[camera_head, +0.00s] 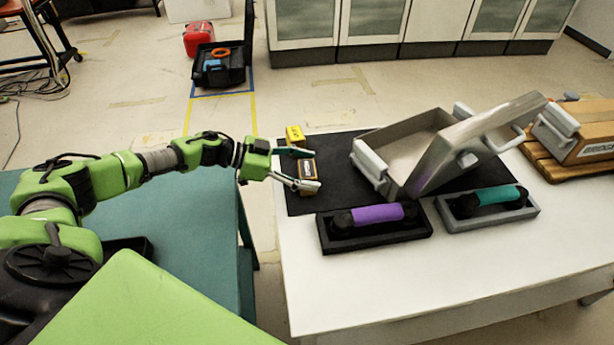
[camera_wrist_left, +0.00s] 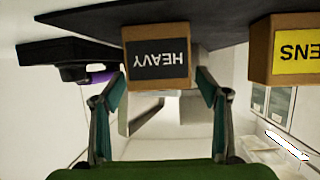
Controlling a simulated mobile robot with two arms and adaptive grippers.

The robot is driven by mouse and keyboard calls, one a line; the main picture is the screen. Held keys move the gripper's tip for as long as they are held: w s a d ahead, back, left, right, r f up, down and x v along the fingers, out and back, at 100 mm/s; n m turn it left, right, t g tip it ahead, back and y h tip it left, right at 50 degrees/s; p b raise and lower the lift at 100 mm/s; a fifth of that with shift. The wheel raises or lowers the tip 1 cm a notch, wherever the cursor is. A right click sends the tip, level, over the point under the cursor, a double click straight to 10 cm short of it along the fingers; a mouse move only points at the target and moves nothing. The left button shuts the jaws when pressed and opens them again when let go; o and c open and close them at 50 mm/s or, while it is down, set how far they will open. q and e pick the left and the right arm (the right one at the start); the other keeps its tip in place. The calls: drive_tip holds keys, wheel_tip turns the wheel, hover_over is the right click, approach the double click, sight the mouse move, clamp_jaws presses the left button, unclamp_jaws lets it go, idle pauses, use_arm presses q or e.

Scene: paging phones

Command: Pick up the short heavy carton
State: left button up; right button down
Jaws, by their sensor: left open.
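The short heavy carton (camera_head: 307,171) is a small brown box with a dark label. It stands at the left edge of the black mat on the white table. In the left wrist view the carton (camera_wrist_left: 158,57) shows its label "HEAVY" upside down. My left gripper (camera_head: 314,170) is open, with one finger on each side of the carton. In the wrist view the fingertips of the gripper (camera_wrist_left: 160,74) flank the carton's lower part in the picture. I cannot tell whether they touch it. My right gripper is not in view.
A carton with a yellow label (camera_head: 295,136) stands close behind, and shows in the wrist view (camera_wrist_left: 294,52). An open grey case (camera_head: 400,150) sits on the mat (camera_head: 335,180). Trays with a purple roll (camera_head: 378,214) and a teal roll (camera_head: 488,198) lie in front.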

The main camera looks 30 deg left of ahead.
use_arm(q)
drive_tip(key=c, duration=1.5)
drive_tip(key=shift+r, duration=0.1)
